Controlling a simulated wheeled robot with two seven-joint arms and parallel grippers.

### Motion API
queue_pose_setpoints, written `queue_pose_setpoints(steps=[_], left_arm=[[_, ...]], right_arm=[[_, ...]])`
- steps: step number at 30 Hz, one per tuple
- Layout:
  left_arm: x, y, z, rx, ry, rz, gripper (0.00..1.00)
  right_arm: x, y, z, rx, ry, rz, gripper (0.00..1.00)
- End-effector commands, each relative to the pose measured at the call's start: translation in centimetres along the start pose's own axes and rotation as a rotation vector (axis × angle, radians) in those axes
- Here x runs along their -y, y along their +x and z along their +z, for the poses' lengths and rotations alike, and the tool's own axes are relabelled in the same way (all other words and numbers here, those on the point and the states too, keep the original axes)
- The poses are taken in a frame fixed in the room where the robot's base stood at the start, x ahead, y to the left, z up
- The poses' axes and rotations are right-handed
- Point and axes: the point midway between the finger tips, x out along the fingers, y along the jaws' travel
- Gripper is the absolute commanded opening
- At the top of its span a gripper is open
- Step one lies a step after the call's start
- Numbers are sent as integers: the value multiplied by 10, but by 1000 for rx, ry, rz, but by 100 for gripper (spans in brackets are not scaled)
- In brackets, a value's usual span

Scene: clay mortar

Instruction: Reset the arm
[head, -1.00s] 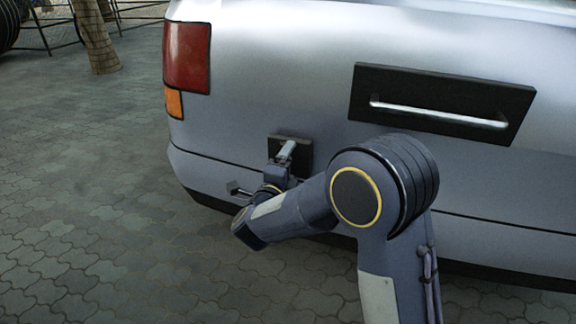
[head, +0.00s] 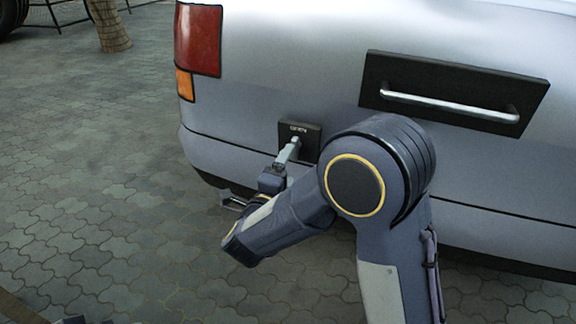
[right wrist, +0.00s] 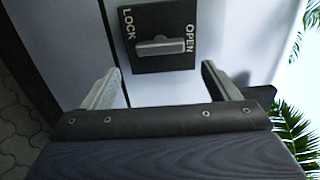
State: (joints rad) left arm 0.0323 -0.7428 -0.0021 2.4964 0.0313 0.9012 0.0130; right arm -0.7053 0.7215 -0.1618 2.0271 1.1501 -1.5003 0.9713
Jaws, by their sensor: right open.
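My right gripper (head: 287,152) is open and empty in front of the small black lock plate (head: 309,138), low on the silver car's rear. In the right wrist view my right gripper (right wrist: 162,84) has its two fingers spread wide. Beyond them is the lock plate (right wrist: 176,62), marked LOCK and OPEN. Its grey knob (right wrist: 161,46) lies sideways across the plate, apart from the fingers. In the head view the gripper hides part of the plate, and the knob cannot be made out. My left gripper cannot be made out.
The silver car rear (head: 300,70) fills the upper right, with a black panel and metal handle bar (head: 448,106) above my right arm. A red tail light (head: 198,40) is at its left edge. Paved ground (head: 90,170) on the left is mostly clear.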

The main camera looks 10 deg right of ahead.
Motion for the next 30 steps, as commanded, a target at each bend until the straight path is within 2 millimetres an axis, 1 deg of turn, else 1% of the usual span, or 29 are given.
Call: queue_pose_setpoints(steps=[8,11,14,15,18,20,23,24,26,27,30], left_arm=[[0,0,0,0,0,0,36],[0,-1,0,0,0,0,36],[-1,-3,-2,0,0,0,36],[-2,-4,-2,0,0,0,36],[-3,-6,-3,0,0,0,36],[-4,-8,-4,0,0,0,36],[-5,-10,-5,0,0,0,36],[-5,-11,-6,0,0,0,36],[-6,-13,-6,0,0,0,36],[-6,-13,-7,0,0,0,36],[-7,-15,-8,0,0,0,36]], right_arm=[[1,1,0,3,0,3,82],[5,8,-2,39,0,40,82],[14,21,-4,145,-14,123,82],[20,25,-5,210,-27,160,82],[38,25,-12,411,-94,233,82],[48,18,-19,538,-154,255,82],[62,-6,-37,744,-288,264,82],[65,-19,-47,821,-351,262,82],[67,-40,-64,932,-460,254,82],[66,-55,-77,998,-538,248,82],[58,-90,-108,1130,-721,246,82]])
